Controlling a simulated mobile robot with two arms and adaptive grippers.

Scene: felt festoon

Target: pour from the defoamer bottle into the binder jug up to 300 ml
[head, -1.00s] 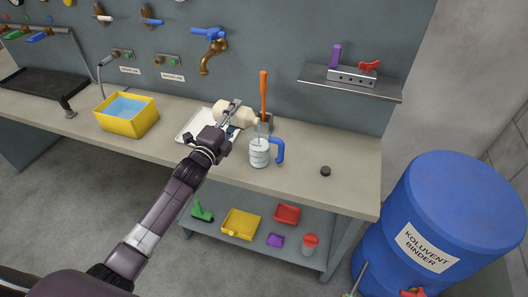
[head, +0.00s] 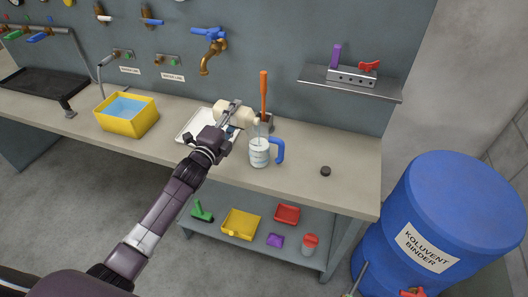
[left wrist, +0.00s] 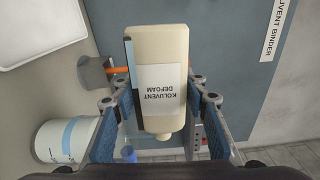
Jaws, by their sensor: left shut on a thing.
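The cream defoamer bottle (head: 226,114) is held in my left gripper (head: 236,114), tilted far over with its neck pointing right, close above the jug. In the left wrist view the fingers of my left gripper (left wrist: 158,110) are shut on the bottle (left wrist: 165,55); its label is upside down. The binder jug (head: 259,155), white with blue markings and a blue handle, stands upright on the bench. It also shows at the lower left of the left wrist view (left wrist: 60,142). A thin pale line shows between neck and jug. I cannot read the jug's level. My right gripper is not in view.
An orange-handled tool (head: 263,88) stands in a grey holder (head: 266,122) just behind the jug. A white tray (head: 188,128) lies under the bottle. A dark round cap (head: 325,171) lies to the right on clear bench. A yellow tub (head: 128,124) holds blue liquid.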

